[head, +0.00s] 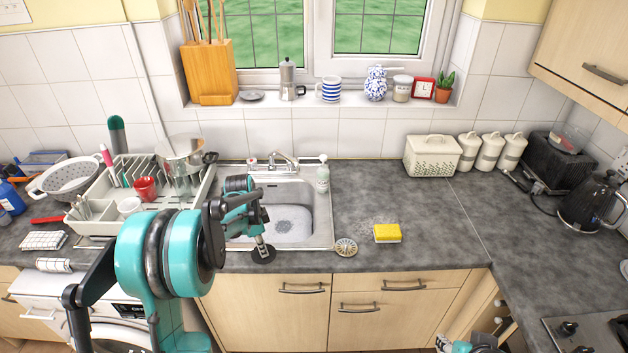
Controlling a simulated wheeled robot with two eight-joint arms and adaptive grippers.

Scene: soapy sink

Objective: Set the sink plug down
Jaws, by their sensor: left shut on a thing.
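The sink plug (264,255) is a dark round disc at the front left edge of the sink (325,215). My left gripper (262,242) points down and is shut on the plug from above. I cannot tell whether the plug touches the rim or worktop below it. The sink basin holds soapy water with white foam (288,222). Part of my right gripper (470,345) shows at the bottom edge, low in front of the cupboards; its fingers are not clear.
A round metal strainer (346,247) lies right of the plug, by the sink's front right corner. A yellow sponge (387,233) lies farther right. A dish rack (95,217) with crockery stands left of the sink. The worktop (385,205) right of the sink is mostly clear.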

